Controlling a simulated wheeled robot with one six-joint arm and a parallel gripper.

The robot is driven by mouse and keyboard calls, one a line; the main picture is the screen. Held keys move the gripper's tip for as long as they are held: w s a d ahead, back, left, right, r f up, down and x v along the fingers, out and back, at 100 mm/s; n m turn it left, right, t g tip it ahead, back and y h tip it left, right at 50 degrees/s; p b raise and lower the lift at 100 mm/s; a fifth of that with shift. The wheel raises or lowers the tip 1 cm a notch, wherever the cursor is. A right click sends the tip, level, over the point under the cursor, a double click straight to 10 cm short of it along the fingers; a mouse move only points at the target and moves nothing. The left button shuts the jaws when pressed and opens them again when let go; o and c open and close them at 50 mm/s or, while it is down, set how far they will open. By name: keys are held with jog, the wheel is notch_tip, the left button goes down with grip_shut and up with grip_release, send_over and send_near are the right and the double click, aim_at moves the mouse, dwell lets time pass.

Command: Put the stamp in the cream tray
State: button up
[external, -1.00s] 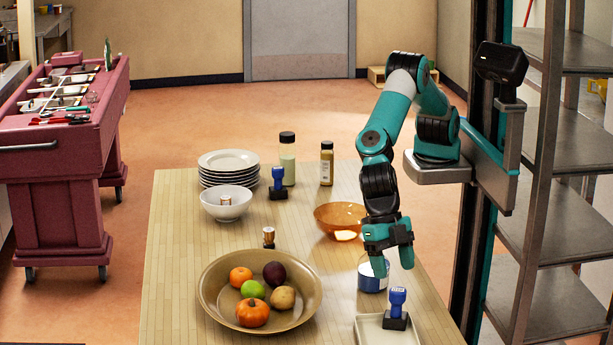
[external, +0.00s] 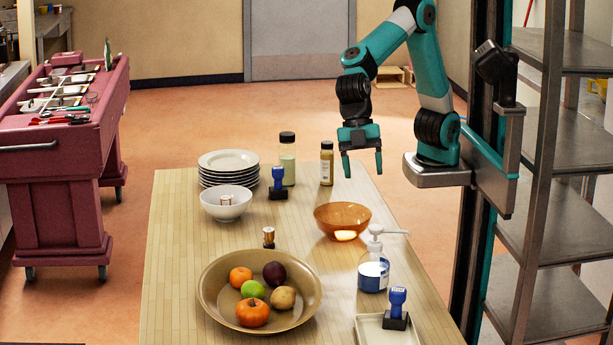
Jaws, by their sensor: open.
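A blue-handled stamp with a black base (external: 278,184) stands upright on the table beside the stack of plates. A second, similar blue stamp (external: 397,302) stands upright in the cream tray (external: 372,334) at the front right of the table; the tray's front is cut off by the picture edge. My gripper (external: 361,174) is open and empty, fingers pointing down. It is in the air in the far right part of the table picture, right of the amber bottle, well above and behind the tray.
White plates (external: 228,160), a white bowl (external: 228,206) with a small item inside, a jar (external: 287,170), an amber bottle (external: 326,165), an orange bowl (external: 342,208), a pump bottle (external: 373,268), a small wooden-handled item (external: 268,237) and a fruit bowl (external: 210,300) stand around.

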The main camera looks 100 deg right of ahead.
jog(key=s+d+m, duration=0.8)
jog(key=s+d, duration=0.3)
jog(key=d, duration=0.5)
jog(key=shift+t, duration=0.4)
